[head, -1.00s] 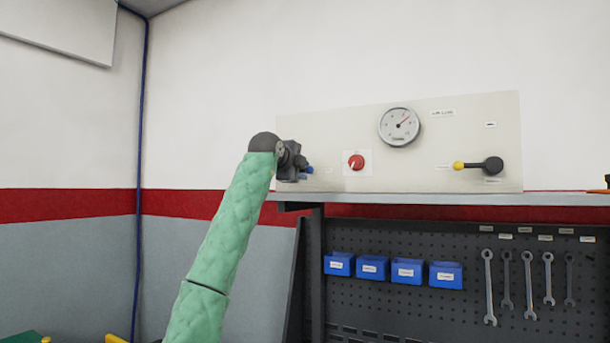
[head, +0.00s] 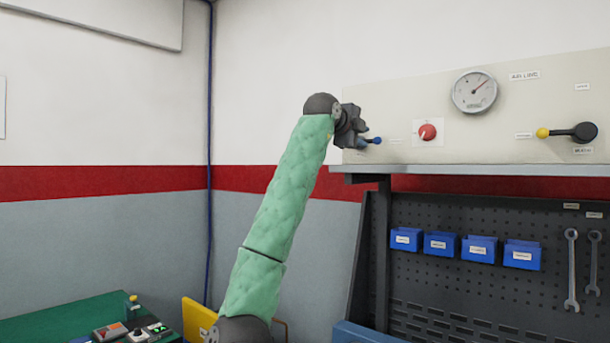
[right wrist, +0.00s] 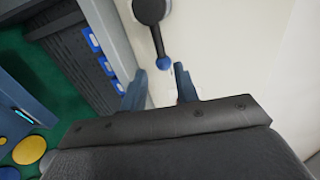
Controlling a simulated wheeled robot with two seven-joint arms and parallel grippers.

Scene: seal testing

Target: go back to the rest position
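My right gripper (head: 360,126) is at the left end of a cream test panel (head: 450,110), close to a blue-tipped lever (head: 374,140). In the right wrist view my right gripper (right wrist: 160,84) has its two fingers spread apart with nothing between the tips. The lever's blue knob (right wrist: 163,63) is just beyond the fingertips, and its black arm leads up to a round black hub. My left gripper is not in view.
The panel carries a gauge (head: 474,92), a red knob (head: 427,132) and a yellow-tipped lever (head: 567,133) on a grey shelf (head: 480,170). Blue bins (head: 440,244) and wrenches (head: 571,270) hang below. A green-topped table (head: 60,318) holds small devices at lower left.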

